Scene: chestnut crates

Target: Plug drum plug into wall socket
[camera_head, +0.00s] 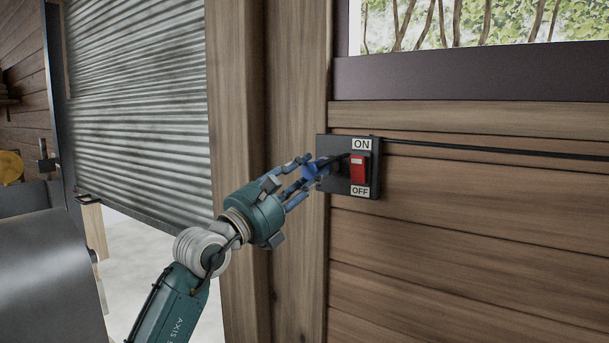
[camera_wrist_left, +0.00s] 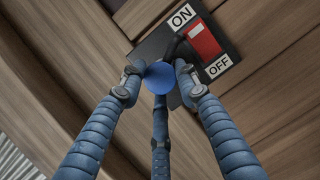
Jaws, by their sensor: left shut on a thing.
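The wall socket is a black plate (camera_head: 335,185) on the plank wall, with a red switch (camera_head: 358,170) between ON and OFF labels. The plate also shows in the left wrist view (camera_wrist_left: 152,47), with the red switch (camera_wrist_left: 205,43) at upper right. My left gripper (camera_head: 308,168) has blue jointed fingers and is shut on the blue drum plug (camera_wrist_left: 158,78). It holds the plug right at the plate's left part. Fingers hide much of the plug in the head view, and I cannot tell whether it is seated. My right gripper is out of view.
A black cable (camera_head: 480,149) runs right along the wall from the plate. A wooden post (camera_head: 300,90) stands left of the plate, and a corrugated shutter (camera_head: 140,90) further left. A window (camera_head: 480,25) is above. A yellow round object (camera_head: 10,167) is at far left.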

